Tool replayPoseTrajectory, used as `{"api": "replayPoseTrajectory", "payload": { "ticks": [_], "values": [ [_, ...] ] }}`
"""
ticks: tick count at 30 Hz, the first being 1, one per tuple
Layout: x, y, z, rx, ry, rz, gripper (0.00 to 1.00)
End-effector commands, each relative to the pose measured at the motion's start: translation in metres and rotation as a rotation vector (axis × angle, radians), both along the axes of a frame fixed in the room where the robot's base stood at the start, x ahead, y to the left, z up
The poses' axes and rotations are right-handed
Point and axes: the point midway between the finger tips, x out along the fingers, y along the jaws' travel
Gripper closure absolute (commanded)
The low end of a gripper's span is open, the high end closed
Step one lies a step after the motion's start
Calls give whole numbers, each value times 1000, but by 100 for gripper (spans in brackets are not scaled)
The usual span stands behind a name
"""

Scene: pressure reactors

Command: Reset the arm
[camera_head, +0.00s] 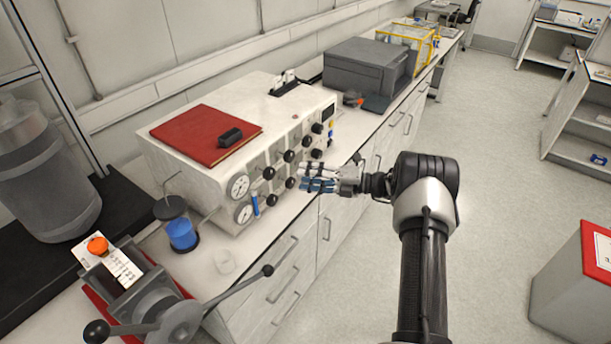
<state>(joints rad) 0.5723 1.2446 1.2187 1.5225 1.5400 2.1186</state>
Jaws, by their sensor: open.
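My gripper (318,177) is in the middle of the head view, at the end of my arm, which reaches in from the lower right. Its fingers point left, toward the front panel of a white control box (185,175) with dark knobs and two gauges. The fingers are open and I see nothing held in them. They appear in front of the panel's right part; whether they touch it I cannot tell.
A red folder (205,135) lies on the box. A blue-filled jar (181,232), a lever device (160,310) and a grey metal vessel (45,175) stand left. A dark grey machine (365,68) stands farther back on the counter. The floor (500,170) at right is mostly clear.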

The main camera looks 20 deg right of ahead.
Motion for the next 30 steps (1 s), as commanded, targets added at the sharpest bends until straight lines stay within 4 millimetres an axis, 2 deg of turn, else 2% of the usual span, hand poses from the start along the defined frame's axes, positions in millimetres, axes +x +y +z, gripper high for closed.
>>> {"api": "replayPoseTrajectory", "payload": {
  "ticks": [5,8,11,14,17,21,25,30],
  "values": [
    [0,1,0,-2,-1,1,55],
    [-1,7,8,-39,-25,23,55],
    [-7,26,29,-145,-96,87,55],
    [-23,54,59,-315,-220,198,55],
    [-50,83,88,-503,-375,339,55],
    [-97,116,120,-747,-613,553,55],
    [-146,138,144,-948,-852,767,55],
    [-216,152,164,-1175,-1185,1076,55]
  ]
}}
